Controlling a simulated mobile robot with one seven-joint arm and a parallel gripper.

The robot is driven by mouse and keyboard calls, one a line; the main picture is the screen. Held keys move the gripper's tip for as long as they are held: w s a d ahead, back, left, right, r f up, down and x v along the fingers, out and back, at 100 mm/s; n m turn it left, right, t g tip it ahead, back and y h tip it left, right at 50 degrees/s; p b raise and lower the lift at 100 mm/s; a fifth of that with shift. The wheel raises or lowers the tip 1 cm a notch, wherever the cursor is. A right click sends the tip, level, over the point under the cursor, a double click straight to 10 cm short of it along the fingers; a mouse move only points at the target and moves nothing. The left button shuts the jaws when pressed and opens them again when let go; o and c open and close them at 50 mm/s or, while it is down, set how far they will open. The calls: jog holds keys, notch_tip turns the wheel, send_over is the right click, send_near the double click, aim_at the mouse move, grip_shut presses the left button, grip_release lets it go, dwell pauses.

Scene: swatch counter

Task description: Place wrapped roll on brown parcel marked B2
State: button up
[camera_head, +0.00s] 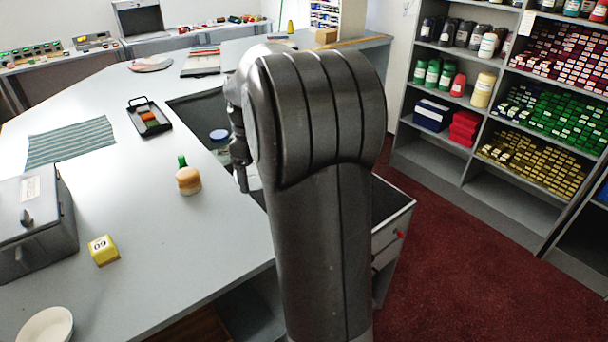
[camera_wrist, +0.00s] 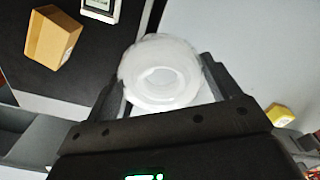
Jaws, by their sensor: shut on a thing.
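My gripper (camera_wrist: 163,78) is shut on the wrapped roll (camera_wrist: 158,72), a whitish round thing seen end-on with a ring-shaped centre, held between both fingers in the wrist view. A brown parcel (camera_wrist: 53,38) lies on a dark surface at the upper left of the wrist view, apart from the roll. No marking is readable on the side of it that shows. In the head view my arm hides most of the gripper, and I cannot make out the parcel there.
A dark-lined open drawer (camera_head: 398,215) juts from the counter (camera_head: 150,235). A blue-lidded jar (camera_head: 219,136) stands in the dark area left of my arm. A whitish container (camera_wrist: 103,8) is near the parcel. A green-topped bottle (camera_head: 188,179) and yellow block (camera_head: 103,250) stand on the counter.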

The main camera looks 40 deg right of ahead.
jog(key=s+d+f, duration=0.1)
jog(key=d+f, duration=0.2)
jog(key=d, duration=0.7)
jog(key=s+d+f, duration=0.1)
jog(key=d+f, duration=0.1)
jog(key=d, duration=0.8)
jog(key=s+d+f, duration=0.1)
jog(key=d+f, duration=0.2)
jog(key=d, duration=0.7)
jog(key=shift+m, duration=0.4)
jog(key=w+a+f, duration=0.1)
jog(key=w+f, duration=0.1)
jog(key=w, duration=0.1)
jog(key=w+a+f, duration=0.2)
jog(key=w, duration=0.2)
jog(key=w+a+f, duration=0.1)
jog(key=w+f, duration=0.1)
jog(key=w, duration=0.1)
jog(key=shift+w+a+f, duration=0.3)
jog(key=shift+a, duration=0.1)
jog(key=shift+f, duration=2)
jog(key=shift+f, duration=0.1)
jog(key=o, duration=0.9)
